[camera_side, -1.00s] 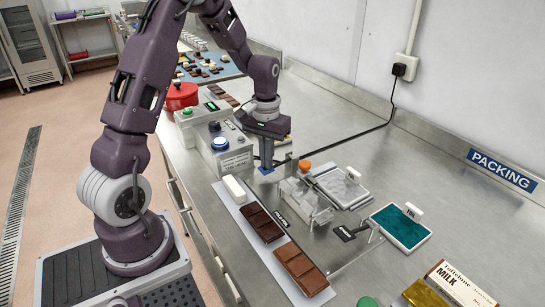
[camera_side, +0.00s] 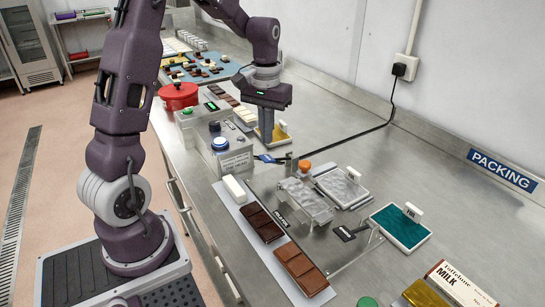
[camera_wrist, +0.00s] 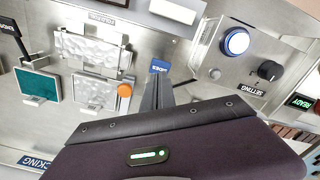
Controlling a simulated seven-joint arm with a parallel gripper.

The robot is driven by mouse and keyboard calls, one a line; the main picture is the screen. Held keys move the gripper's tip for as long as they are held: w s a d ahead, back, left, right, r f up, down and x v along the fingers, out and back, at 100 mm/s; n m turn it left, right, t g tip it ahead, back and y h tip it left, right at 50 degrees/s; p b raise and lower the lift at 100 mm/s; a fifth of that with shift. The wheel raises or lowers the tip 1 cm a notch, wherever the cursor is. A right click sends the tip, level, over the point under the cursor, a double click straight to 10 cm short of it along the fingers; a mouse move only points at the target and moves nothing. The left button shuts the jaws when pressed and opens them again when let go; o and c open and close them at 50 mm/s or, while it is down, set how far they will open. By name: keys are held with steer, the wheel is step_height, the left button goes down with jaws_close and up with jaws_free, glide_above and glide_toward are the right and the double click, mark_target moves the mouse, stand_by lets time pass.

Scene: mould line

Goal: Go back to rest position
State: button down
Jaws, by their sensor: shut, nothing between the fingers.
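My gripper (camera_side: 267,145) hangs fingers-down over the bench, just behind and to the right of the grey control box (camera_side: 232,160) with the blue button. The wrist view also shows my gripper (camera_wrist: 158,80), its fingers together and nothing held. In the side view it is in front of a yellow pad (camera_side: 278,133) with a white tag, which it partly hides. How high the fingertips are above the bench is hard to tell.
Chocolate bars (camera_side: 261,222) lie on a white strip in front. A red pot (camera_side: 179,96) stands at the back left. The bench along the wall is mostly clear.

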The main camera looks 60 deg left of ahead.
steer(key=shift+r, duration=0.6)
steer(key=s+d+r+m+t, duration=0.3)
steer(key=s+d+r, duration=0.6)
steer(key=d, duration=0.2)
steer(key=s+d+m+t, duration=0.2)
steer(key=s+d, duration=0.4)
steer(key=s, duration=0.5)
steer(key=shift+r+m+t, duration=0.15)
steer(key=shift+m+t, duration=0.15)
steer(key=shift+m, duration=0.2)
